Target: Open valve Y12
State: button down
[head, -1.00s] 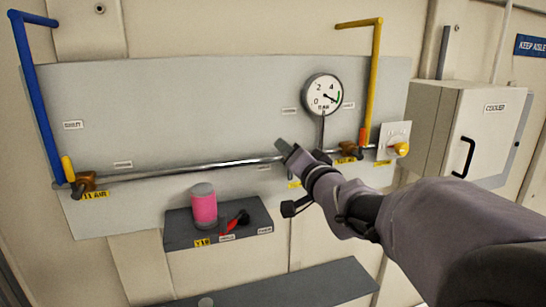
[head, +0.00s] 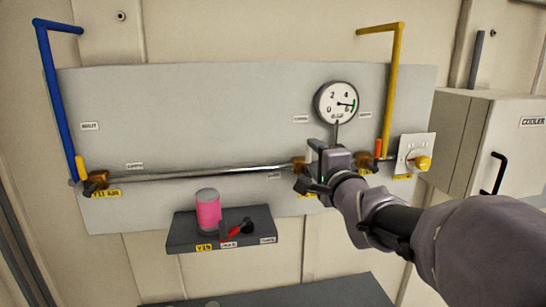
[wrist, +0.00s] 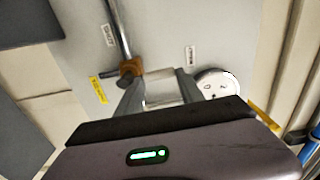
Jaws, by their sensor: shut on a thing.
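The middle brass valve (head: 298,163) sits on the steel pipe below the gauge, partly behind my gripper. A yellow tag (head: 305,186) under it is too small and covered to read. My gripper (head: 320,158) is at this valve, just right of its body. In the wrist view the brass body (wrist: 131,68) is by the left finger, with the yellow tag (wrist: 97,90) to its left. My fingers (wrist: 161,88) stand a little apart, shut on what seems to be the valve handle. The handle itself is mostly hidden.
A left valve (head: 96,181) with a raised yellow handle and a right valve with an orange handle (head: 378,148) flank it. The gauge (head: 336,104) is just above my gripper. A grey shelf (head: 185,238) below holds a pink-banded cylinder (head: 208,210) and a red-black item (head: 240,230).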

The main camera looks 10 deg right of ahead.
jog(key=shift+d+m, duration=0.15)
jog(key=shift+m, duration=0.15)
dwell(0.4)
jog(key=c, duration=0.7)
grip_release()
jog(key=s, duration=1.7)
jog(key=shift+s+d+p, duration=0.2)
jog(key=shift+d+p, duration=0.05)
jog(key=shift+p, duration=0.05)
jog(key=shift+f, duration=0.1)
